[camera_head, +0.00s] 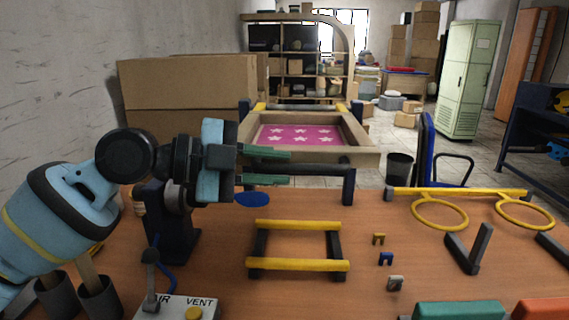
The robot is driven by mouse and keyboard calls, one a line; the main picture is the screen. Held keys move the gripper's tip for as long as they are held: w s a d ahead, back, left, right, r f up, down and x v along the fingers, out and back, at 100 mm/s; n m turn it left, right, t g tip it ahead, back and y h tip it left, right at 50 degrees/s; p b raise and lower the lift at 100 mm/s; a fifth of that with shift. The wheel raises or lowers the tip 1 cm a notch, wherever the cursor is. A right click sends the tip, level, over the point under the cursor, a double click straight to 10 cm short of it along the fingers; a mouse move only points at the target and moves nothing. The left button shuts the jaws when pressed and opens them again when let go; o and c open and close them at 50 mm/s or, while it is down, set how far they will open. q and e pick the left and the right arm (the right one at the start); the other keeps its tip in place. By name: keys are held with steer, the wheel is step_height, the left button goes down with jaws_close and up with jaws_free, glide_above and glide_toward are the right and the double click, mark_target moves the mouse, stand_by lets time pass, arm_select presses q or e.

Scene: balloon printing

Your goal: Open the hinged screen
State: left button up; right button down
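The hinged screen is a wooden frame (357,136) around a pink panel with white stars. The fingers are just in front of and below the left part of the frame's front rail. I see nothing between them except a dark bar that seems to lie behind. I cannot tell whether they touch the frame. My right gripper is not in view.
A yellow-railed rack (298,265) stands mid-table. Yellow rings (440,214) and a dark V-shaped holder (468,250) are at right. A blue oval piece (252,199) lies below the gripper.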

arm_select(q)
steer(key=shift+x, duration=1.1)
jaws_close()
